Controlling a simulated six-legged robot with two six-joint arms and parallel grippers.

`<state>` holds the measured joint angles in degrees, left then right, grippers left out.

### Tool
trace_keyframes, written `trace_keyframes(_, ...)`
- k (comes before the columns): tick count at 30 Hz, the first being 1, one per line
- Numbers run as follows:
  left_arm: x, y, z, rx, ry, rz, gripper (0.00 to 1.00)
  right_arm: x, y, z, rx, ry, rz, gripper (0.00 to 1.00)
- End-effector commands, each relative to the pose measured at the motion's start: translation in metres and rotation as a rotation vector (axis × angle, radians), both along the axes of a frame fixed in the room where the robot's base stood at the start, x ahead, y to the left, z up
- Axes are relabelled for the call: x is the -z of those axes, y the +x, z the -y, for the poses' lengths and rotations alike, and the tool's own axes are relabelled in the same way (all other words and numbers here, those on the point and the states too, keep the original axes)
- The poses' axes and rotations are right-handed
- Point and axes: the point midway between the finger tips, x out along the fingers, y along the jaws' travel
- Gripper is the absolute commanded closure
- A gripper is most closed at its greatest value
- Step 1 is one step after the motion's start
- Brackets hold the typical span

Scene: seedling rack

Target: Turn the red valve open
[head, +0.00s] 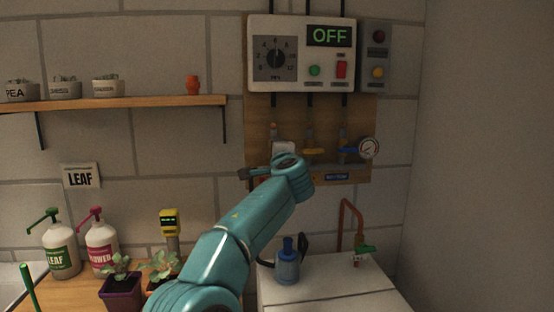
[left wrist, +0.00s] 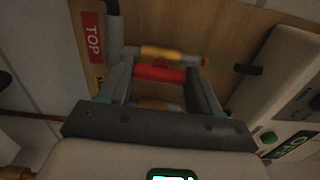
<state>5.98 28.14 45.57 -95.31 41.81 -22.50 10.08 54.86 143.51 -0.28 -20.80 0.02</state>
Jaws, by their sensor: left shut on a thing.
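The red valve handle (left wrist: 160,73) shows in the left wrist view as a red bar lying crosswise between my fingers. My left gripper (left wrist: 158,82) is shut on it, with one grey finger at each end of the bar. In the head view my left arm reaches up to the wooden valve board (head: 320,110), and my wrist hides the red handle. A yellow valve handle (head: 313,151) and a blue valve handle (head: 348,150) are to its right on the board. My right gripper is not in view.
A control box (head: 302,84) reading OFF hangs above the valves, with a gauge (head: 369,148) at right. Below stand a blue bottle (head: 287,265), pump bottles (head: 60,250) and potted plants (head: 121,287). A shelf (head: 150,103) with pots is at left.

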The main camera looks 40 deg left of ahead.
Motion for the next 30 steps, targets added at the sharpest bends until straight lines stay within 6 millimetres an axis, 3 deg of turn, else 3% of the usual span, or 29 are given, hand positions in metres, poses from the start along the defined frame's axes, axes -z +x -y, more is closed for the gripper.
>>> trace_keyframes(20, 0.0016, -0.0001, -0.0005, -0.003, -0.041, 0.045, 0.67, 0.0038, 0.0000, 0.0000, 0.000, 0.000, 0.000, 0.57)
trace_keyframes(21, 0.0016, -0.0002, -0.0005, -0.003, -0.041, 0.044, 0.30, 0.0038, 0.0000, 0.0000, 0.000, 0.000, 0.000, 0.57)
trace_keyframes(23, 0.0015, -0.0002, -0.0005, -0.003, -0.041, 0.044, 0.11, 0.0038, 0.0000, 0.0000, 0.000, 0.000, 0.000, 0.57)
trace_keyframes(30, 0.0009, -0.0001, -0.0003, -0.002, -0.038, 0.044, 0.11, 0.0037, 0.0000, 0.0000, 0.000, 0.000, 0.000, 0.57)
